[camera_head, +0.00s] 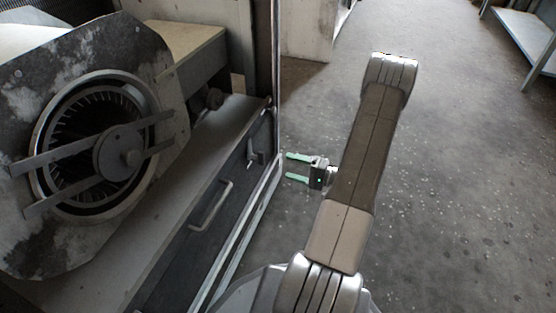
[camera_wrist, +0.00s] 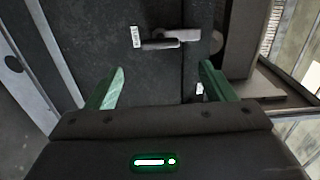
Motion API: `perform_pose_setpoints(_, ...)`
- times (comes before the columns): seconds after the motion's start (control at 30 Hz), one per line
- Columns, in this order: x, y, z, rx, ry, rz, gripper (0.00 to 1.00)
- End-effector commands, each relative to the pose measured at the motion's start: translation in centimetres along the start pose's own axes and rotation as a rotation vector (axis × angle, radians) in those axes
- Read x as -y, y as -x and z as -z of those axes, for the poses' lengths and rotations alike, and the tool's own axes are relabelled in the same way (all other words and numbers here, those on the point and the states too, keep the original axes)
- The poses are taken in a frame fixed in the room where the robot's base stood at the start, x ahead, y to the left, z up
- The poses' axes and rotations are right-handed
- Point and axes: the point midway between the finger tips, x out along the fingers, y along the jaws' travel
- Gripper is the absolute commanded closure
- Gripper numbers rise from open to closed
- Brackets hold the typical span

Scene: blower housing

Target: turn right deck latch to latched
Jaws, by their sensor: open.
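The right deck latch (camera_head: 252,155) is a small grey lever on the dark front panel, near its right end. In the wrist view the latch (camera_wrist: 160,44) lies crosswise in the picture, a short bar running from a paler mount on its right. My gripper (camera_head: 288,166) is open and empty, with green fingers pointing at the panel, to the right of the latch and apart from it. In the wrist view my gripper (camera_wrist: 162,68) has its fingers spread, with the latch beyond and between the fingertips. Nothing hides the latch there.
A long pull handle (camera_head: 211,206) sits on the same dark panel (camera_head: 180,250), left of the latch. The blower housing (camera_head: 100,145) with its round fan opening stands behind on the deck. A pale metal frame edge (camera_head: 245,230) runs before the panel. The floor (camera_head: 450,200) at right is clear.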

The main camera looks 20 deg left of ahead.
Motion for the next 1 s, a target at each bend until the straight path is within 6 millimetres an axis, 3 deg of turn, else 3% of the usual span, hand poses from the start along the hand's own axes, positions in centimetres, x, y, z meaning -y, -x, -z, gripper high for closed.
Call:
perform_pose_setpoints(0.2,0.1,3.1,0.0,-0.001,0.0,0.0,0.24)
perform_pose_setpoints(0.43,0.0,3.9,0.0,0.0,0.0,0.0,0.24)
perform_pose_setpoints(0.77,-0.1,3.5,-0.1,0.002,0.0,0.0,0.24)
perform_pose_setpoints(1.0,-0.2,0.1,-0.1,0.005,0.001,0.0,0.24)
